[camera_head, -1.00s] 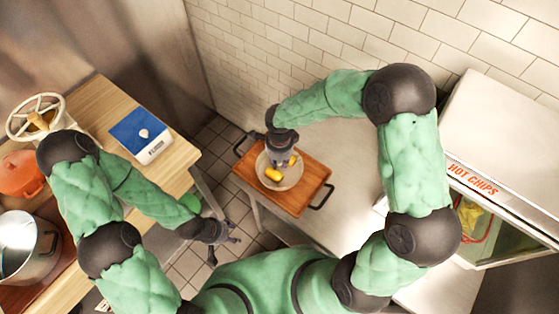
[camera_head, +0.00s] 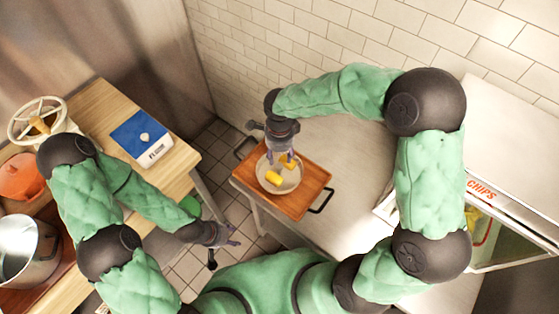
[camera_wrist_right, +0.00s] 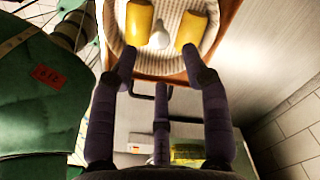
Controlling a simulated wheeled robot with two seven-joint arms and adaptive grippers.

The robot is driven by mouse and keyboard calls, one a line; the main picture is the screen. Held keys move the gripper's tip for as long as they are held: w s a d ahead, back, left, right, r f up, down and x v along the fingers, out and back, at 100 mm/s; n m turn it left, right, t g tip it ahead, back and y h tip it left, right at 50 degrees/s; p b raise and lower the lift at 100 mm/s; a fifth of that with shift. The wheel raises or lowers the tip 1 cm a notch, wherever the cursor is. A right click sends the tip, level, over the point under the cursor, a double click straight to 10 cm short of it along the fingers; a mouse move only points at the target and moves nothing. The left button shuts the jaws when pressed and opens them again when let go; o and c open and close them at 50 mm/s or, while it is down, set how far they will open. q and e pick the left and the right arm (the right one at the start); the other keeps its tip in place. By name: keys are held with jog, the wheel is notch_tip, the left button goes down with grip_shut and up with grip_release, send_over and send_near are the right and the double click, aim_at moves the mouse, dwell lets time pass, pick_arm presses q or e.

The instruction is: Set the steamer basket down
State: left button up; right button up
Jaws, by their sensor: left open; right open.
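The steamer basket (camera_head: 265,183) is a pale, round, shallow basket with yellow pieces in it. It sits on a wooden tray (camera_head: 298,207) with dark handles. In the right wrist view the basket (camera_wrist_right: 207,42) shows a ribbed pale wall, two yellow rolls and a small white piece. My right gripper (camera_head: 287,155) is over the basket's far side, with fingers spread and pointing down. In the right wrist view its fingertips (camera_wrist_right: 160,65) are apart near the basket's rim; contact cannot be told. My left gripper (camera_head: 226,240) is open and empty, away from the basket.
The tray lies on a pale counter (camera_head: 345,165) against a tiled wall. A hot chips cabinet (camera_head: 490,195) stands at the right. At the left, a wooden table (camera_head: 95,100) holds a blue and white flour bag (camera_head: 142,137), an orange pot (camera_head: 20,177) and a steel pot (camera_head: 28,250).

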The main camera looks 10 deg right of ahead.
pick_arm(q)
jog(key=shift+r, duration=0.15)
pick_arm(e)
notch_tip(320, 180, up, 5)
dwell(0.7)
